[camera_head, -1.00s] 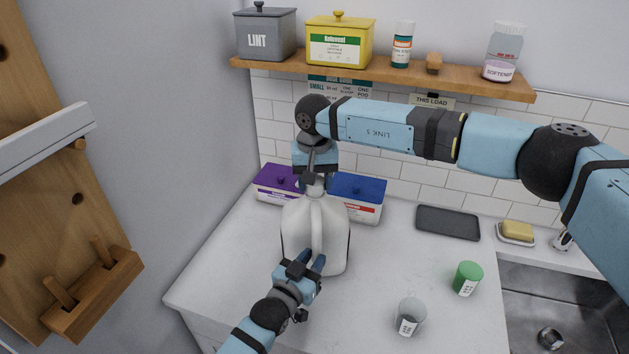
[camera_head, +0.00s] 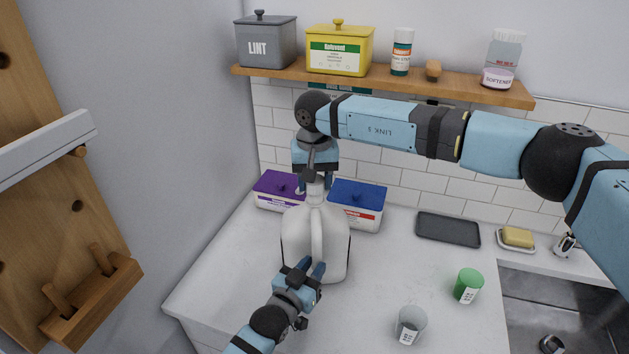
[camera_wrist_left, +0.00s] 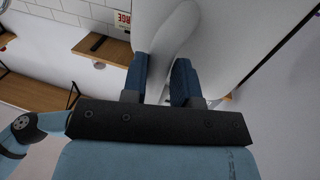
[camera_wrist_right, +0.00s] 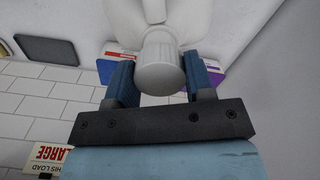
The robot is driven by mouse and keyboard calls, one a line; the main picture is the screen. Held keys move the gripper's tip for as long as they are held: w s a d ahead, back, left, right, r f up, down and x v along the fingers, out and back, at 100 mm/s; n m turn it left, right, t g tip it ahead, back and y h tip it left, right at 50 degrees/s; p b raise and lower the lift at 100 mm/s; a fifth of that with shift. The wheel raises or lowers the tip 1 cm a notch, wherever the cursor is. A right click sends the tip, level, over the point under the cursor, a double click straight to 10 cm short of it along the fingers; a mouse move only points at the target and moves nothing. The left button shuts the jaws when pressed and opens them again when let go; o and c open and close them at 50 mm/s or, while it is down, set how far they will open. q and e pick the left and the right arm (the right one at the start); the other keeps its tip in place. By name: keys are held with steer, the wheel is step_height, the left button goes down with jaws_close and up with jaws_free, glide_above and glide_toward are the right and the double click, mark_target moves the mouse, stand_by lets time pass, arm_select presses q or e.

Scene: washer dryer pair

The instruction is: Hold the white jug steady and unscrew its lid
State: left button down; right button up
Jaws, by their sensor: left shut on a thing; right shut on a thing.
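The white jug (camera_head: 300,237) stands upright on the counter. My left gripper (camera_head: 312,270) is shut on the jug's handle at its front; the handle (camera_wrist_left: 163,52) also shows between the fingers in the left wrist view. My right gripper (camera_head: 315,180) comes down from above and is shut on the jug's lid. The white ribbed lid (camera_wrist_right: 160,66) sits between the two blue fingers in the right wrist view. In the head view the lid is mostly hidden by the right gripper.
A purple-lidded box (camera_head: 275,190) and a blue-lidded box (camera_head: 358,203) stand close behind the jug. A green cup (camera_head: 467,286), a grey cup (camera_head: 410,322) and a dark tray (camera_head: 448,230) are to the right, before the sink (camera_head: 560,310). A shelf (camera_head: 390,84) hangs above.

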arm_select(q)
steer(key=shift+f, duration=0.15)
arm_select(e)
steer(key=shift+r, duration=2)
arm_select(q)
steer(key=c, duration=0.8)
jaws_free()
arm_select(e)
steer(key=shift+w, duration=0.1)
